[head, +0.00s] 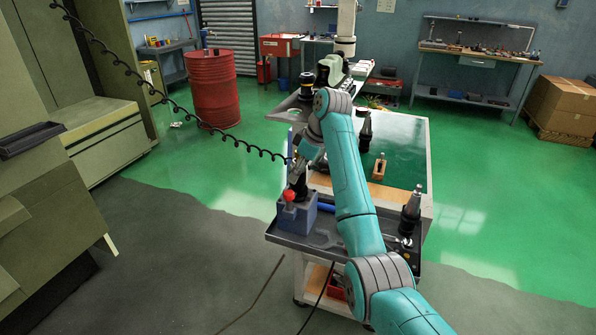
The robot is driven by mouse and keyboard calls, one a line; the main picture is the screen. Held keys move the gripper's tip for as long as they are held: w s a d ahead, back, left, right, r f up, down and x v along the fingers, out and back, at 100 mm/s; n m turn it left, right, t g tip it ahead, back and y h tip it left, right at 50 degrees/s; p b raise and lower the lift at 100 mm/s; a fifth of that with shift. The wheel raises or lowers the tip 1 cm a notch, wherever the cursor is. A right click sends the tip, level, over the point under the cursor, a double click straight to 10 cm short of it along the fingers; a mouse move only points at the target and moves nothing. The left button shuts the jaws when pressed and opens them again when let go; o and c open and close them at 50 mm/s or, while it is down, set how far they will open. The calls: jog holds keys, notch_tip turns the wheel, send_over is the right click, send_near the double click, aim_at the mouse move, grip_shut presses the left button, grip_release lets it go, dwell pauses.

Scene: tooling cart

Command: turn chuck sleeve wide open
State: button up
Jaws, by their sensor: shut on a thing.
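A dark chuck (299,187) stands upright in a blue-grey holding block (302,215) at the cart's near left corner. A red knob (289,196) sits at the front of the block. My gripper (299,172) points down over the chuck and is shut on its sleeve. The jaws are small and partly hidden by my wrist, and the gap in the sleeve cannot be made out.
The cart's grey tray (320,241) also holds a blue rod (326,208) and a dark tool holder (411,212) at right. A small wooden block (379,168) stands on the green top. A black coiled cord (180,106) hangs across to my wrist.

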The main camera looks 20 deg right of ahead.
jog(key=n+g, duration=0.1)
jog(key=n, duration=0.1)
jog(key=n+g, duration=0.1)
jog(key=n, duration=0.2)
jog(key=shift+y, duration=0.4)
dwell(0.3)
jog(key=o, duration=1.2)
jog(key=shift+c, duration=0.2)
